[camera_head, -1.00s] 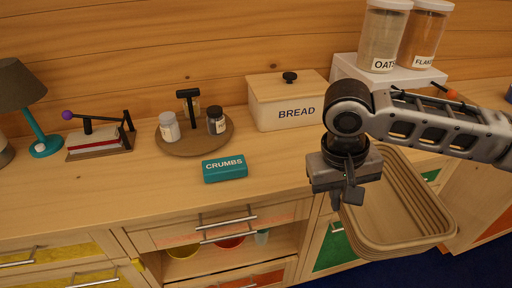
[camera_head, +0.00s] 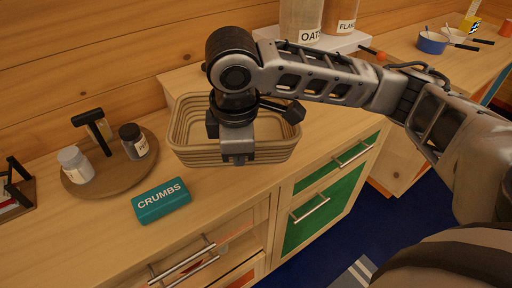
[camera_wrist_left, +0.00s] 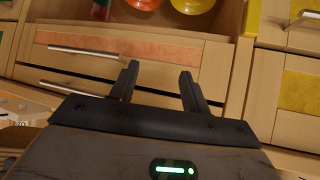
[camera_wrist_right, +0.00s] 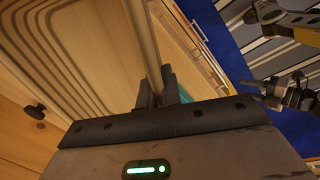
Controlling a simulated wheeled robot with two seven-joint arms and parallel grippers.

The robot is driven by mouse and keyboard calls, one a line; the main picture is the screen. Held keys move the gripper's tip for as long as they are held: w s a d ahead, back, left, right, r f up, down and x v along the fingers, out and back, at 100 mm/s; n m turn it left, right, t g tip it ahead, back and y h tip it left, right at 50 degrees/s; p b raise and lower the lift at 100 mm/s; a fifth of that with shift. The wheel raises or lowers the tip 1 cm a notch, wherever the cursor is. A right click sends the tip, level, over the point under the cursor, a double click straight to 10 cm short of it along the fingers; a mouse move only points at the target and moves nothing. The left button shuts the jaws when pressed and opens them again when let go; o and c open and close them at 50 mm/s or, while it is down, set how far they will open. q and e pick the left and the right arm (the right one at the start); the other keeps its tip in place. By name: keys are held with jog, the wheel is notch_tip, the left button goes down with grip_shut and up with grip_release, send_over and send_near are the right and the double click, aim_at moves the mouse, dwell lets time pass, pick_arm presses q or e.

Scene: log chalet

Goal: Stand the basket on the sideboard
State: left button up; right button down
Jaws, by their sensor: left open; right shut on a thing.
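The tan ribbed basket (camera_head: 190,153) is upright over the right part of the sideboard (camera_head: 105,230), in front of the bread bin. My right gripper (camera_head: 238,158) is shut on the basket's near rim. In the right wrist view the fingers (camera_wrist_right: 160,88) pinch the rim, and the basket's ribbed wall (camera_wrist_right: 95,45) fills the upper left. I cannot tell whether the basket's bottom touches the top. My left gripper (camera_wrist_left: 160,82) is open and empty in front of the sideboard's drawers, and is outside the head view.
A teal CRUMBS box (camera_head: 161,201) lies left of the basket. A round tray (camera_head: 78,188) with two jars stands further left. The bread bin (camera_head: 183,78) is mostly hidden by my right arm. A white stand (camera_head: 350,42) holds the OATS canister (camera_head: 302,18).

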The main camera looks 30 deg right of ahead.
aim_at(265, 140)
jog(key=shift+w+n, duration=0.1)
jog(key=shift+n, duration=1.1)
jog(key=n, duration=0.2)
jog(key=shift+d+r+n+y, duration=0.1)
jog(key=shift+r+n+y, duration=0.2)
jog(key=shift+n+y, duration=0.1)
jog(key=shift+r+n, duration=0.1)
jog(key=shift+n, duration=0.2)
jog(key=shift+w+d, duration=0.2)
jog(key=shift+d, duration=0.2)
jog(key=w+d+f, duration=0.1)
jog(key=d, duration=0.1)
jog(key=w+d+f, duration=0.1)
jog(key=d, duration=0.1)
jog(key=w+d+f, duration=0.1)
jog(key=d, duration=0.2)
jog(key=shift+w+f, duration=0.1)
jog(key=shift+f, duration=0.2)
jog(key=d+f, duration=0.1)
jog(key=w+d+f, duration=0.1)
jog(key=f, duration=0.1)
jog(key=w+d+f, duration=0.1)
jog(key=d+f, duration=0.1)
jog(key=shift+d+f, duration=0.1)
jog(key=shift+f, duration=0.05)
jog(key=f, duration=0.4)
jog(key=shift+w+d+p, duration=0.25)
jog(key=shift+d+p, duration=0.15)
pick_arm(q)
jog(key=shift+w+r, duration=0.25)
